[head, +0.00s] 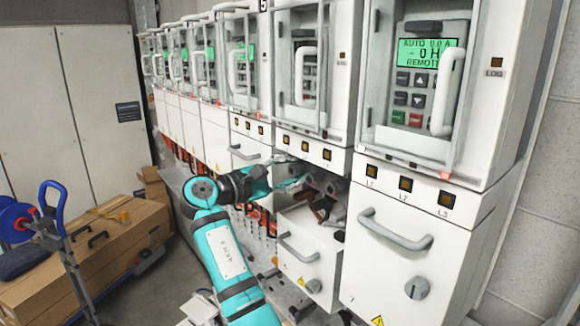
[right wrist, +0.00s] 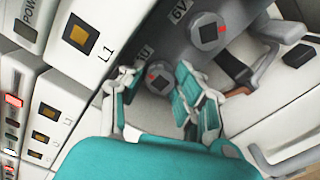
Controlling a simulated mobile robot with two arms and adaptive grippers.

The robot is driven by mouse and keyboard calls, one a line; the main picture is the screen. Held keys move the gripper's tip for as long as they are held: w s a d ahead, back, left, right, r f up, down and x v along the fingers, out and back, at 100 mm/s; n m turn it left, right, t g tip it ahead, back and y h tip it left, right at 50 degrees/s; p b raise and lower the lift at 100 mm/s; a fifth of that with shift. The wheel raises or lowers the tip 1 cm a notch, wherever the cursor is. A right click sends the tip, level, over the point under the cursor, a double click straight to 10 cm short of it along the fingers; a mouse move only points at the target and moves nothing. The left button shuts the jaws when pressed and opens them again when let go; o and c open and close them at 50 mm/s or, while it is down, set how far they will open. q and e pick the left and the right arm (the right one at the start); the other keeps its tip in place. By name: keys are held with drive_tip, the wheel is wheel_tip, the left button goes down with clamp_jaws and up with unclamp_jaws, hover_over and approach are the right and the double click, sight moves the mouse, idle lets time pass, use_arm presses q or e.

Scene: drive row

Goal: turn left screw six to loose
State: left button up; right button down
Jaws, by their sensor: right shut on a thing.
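The left screw, whose label is partly covered and seems to end in U (right wrist: 158,80), is a grey round head with a small red mark in the right wrist view. My right gripper (right wrist: 160,95) has its teal-padded fingers on either side of it and is shut on it. The neighbouring screw 6V (right wrist: 208,32) stands free above right, also with a red mark. In the head view my right gripper (head: 290,172) reaches into the opened cabinet bay, and its fingers hide the left screw. My left gripper is not in view.
Below the bay a white cover with a handle (head: 300,247) hangs or stands open. A closed drive cabinet (head: 400,255) with a grey handle is on the right. More cabinets (head: 215,135) run left.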

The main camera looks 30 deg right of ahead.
drive_tip(key=shift+r, duration=0.1)
idle(0.3)
drive_tip(key=c, duration=1.4)
unclamp_jaws()
drive_tip(key=shift+o, duration=0.6)
drive_tip(key=shift+d, duration=0.2)
drive_tip(key=shift+a, duration=0.1)
drive_tip(key=s+a, duration=0.1)
drive_tip(key=a, duration=1)
drive_tip(key=shift+a, duration=0.4)
